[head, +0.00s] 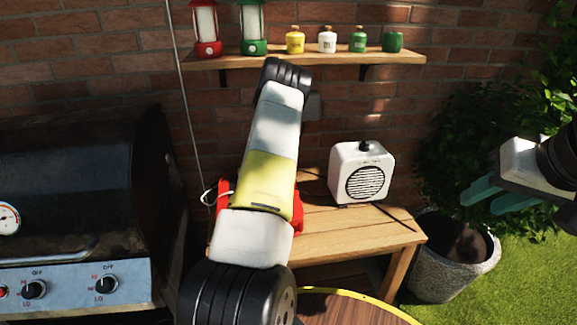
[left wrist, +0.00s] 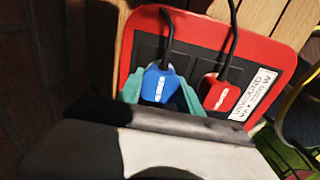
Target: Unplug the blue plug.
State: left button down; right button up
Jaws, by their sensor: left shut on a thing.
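The blue plug (left wrist: 158,86) shows in the left wrist view, with a black cord running up from it. The teal fingers of my left gripper (left wrist: 160,94) are shut on it, one on each side. It lies over the dark face of a red power strip (left wrist: 285,62); I cannot tell whether it is seated. A red plug (left wrist: 217,92) with its own cord is just right of it. In the head view my left arm hides the plugs and most of the red strip (head: 222,192). My right gripper (head: 490,197) is open and empty at the right.
The strip is on a wooden table (head: 345,236), beside a white heater-like box (head: 361,173). A grill (head: 80,190) stands left. A shelf (head: 335,58) with lanterns and small canisters is behind. A stone planter (head: 440,270) is right.

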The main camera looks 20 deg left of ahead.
pick_arm(q)
jog(key=shift+r, duration=2.65)
